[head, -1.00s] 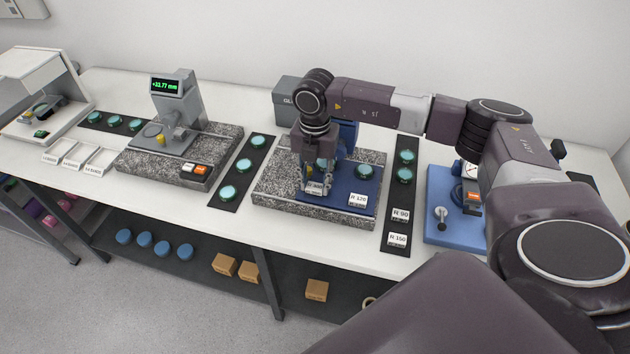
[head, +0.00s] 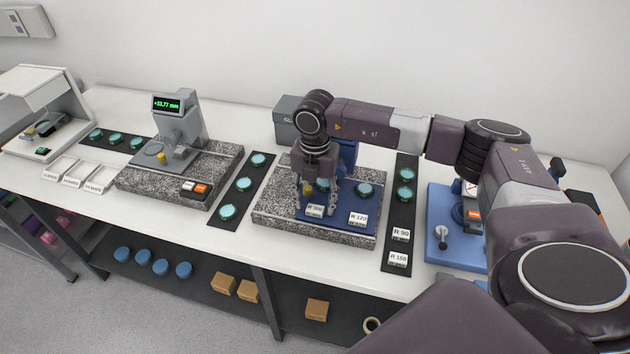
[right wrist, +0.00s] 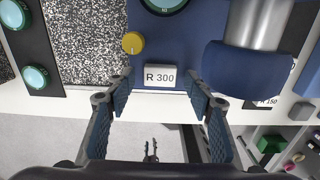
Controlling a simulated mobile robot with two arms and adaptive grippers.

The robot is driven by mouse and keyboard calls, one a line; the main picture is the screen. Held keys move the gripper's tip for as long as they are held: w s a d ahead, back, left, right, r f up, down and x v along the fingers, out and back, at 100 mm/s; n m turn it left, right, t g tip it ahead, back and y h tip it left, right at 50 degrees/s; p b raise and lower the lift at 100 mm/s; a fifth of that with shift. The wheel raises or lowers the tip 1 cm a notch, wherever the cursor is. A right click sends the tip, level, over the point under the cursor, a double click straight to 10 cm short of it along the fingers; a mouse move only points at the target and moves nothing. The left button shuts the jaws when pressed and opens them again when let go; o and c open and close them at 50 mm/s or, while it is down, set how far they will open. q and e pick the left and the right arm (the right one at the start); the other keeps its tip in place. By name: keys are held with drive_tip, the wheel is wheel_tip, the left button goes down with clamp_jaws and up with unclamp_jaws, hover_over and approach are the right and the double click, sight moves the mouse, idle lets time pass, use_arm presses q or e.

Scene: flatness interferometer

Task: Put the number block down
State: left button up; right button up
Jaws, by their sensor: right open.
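The number block R 300 (head: 315,210) is a small white-faced block on the front part of the blue plate (head: 340,214), upright with its label facing front. It also shows in the right wrist view (right wrist: 160,76), between and just beyond the fingertips. My right gripper (head: 317,206) is open around the block, one finger on each side. In the right wrist view both fingers (right wrist: 161,92) stand apart from the block, with gaps on either side. A second number block, R 120 (head: 358,219), stands to the right on the same plate.
A yellow knob (right wrist: 133,43) sits close to the left finger in the right wrist view. Blocks R 90 (head: 401,235) and R 150 (head: 398,260) stand on a black strip to the right. A speckled granite base (head: 268,213) lies under the plate.

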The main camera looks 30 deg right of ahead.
sight(315, 209)
drive_tip(key=shift+w+r+b, duration=0.1)
drive_tip(key=shift+r+b, duration=0.65)
drive_tip(key=shift+r, duration=0.05)
wheel_tip(315, 209, up, 11)
drive_tip(key=b, duration=0.3)
drive_tip(key=shift+f, duration=0.15)
